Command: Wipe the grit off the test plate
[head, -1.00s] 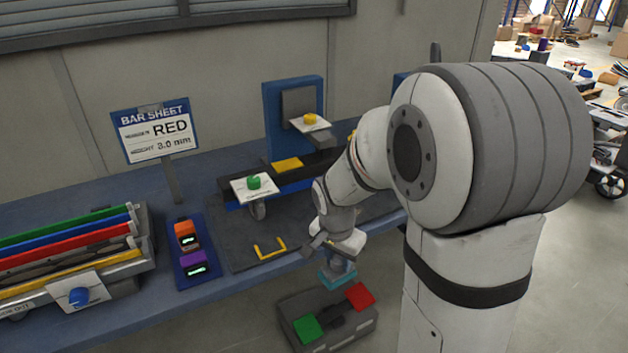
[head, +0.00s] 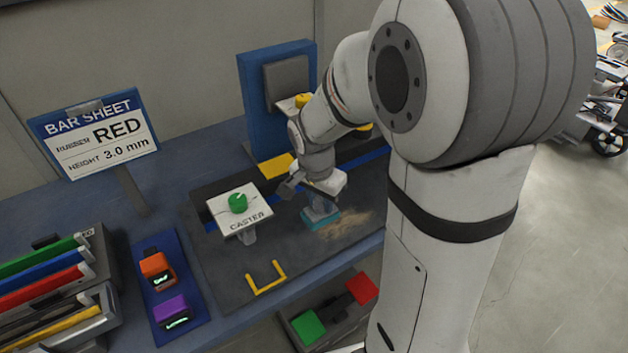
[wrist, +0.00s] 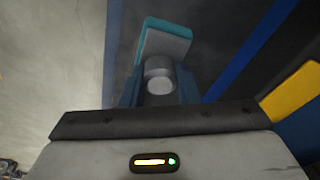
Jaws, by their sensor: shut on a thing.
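The test plate, seemingly the dark grey sheet (head: 222,272), lies on the blue bench in the head view. A tan patch of grit (head: 350,226) is spread on its right part. My gripper (head: 322,199) is shut on a teal wiping pad (head: 319,217) by its upper part. The pad is at the left edge of the grit, on or just above the plate; I cannot tell if it touches. In the wrist view the pad (wrist: 166,40) shows beyond my gripper (wrist: 160,92). My arm may hide some of the plate's right side.
A caster card with a green knob (head: 238,203) stands left of the pad. A yellow bracket (head: 266,278) lies toward the front. A blue press frame (head: 253,100) stands behind. Orange (head: 155,266) and purple (head: 172,310) devices sit at left. A box with green and red pads (head: 308,327) is below.

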